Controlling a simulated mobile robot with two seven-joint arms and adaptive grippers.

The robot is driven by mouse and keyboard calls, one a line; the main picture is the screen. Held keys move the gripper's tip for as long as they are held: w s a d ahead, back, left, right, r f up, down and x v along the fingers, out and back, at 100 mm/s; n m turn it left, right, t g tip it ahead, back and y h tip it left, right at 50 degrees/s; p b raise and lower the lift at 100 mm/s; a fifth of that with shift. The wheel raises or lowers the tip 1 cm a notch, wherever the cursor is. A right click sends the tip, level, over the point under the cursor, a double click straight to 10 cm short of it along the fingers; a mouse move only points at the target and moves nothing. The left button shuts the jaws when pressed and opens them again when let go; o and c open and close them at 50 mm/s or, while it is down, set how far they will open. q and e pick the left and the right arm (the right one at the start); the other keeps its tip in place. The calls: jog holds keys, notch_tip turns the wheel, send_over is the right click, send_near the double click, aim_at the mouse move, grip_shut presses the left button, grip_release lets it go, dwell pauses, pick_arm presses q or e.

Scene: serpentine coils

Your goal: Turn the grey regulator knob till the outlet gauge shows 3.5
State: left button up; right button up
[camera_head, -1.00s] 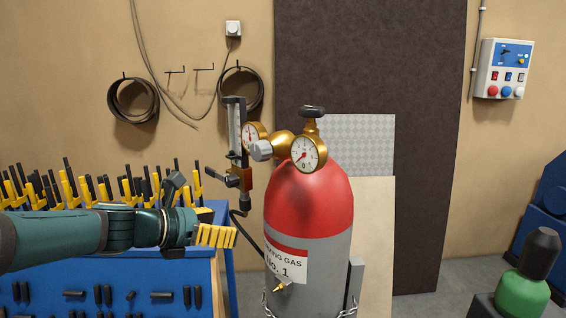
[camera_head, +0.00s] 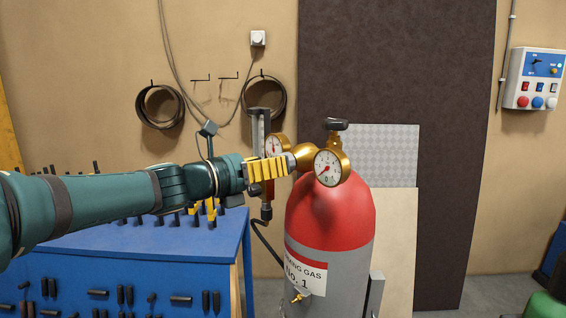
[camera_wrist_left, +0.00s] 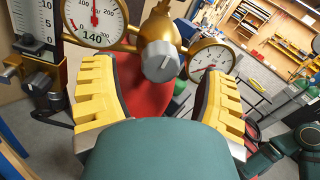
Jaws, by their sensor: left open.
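The grey regulator knob (camera_wrist_left: 161,60) faces the left wrist camera on the brass regulator (camera_wrist_left: 157,27). My left gripper (camera_head: 287,166) is open, its yellow-padded fingers on either side of the knob; I cannot tell if they touch it. In the head view the gripper largely hides the knob. One white gauge (camera_wrist_left: 95,20), marked to 300 with a large 140, is left in the wrist view. The other gauge (camera_wrist_left: 210,58) is at right; in the head view it faces me (camera_head: 328,168), its red needle pointing lower left. I cannot read its value exactly. My right gripper is not visible.
The red-topped gas cylinder (camera_head: 330,210) carries the regulator. A flowmeter tube (camera_head: 261,130) stands close behind my left gripper. A blue tool bench (camera_head: 150,240) with clamps lies below my left arm. A switch box (camera_head: 534,78) hangs on the far wall.

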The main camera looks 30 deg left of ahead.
pick_arm(q)
jog(key=shift+x, duration=1.75)
jog(key=c, duration=1.2)
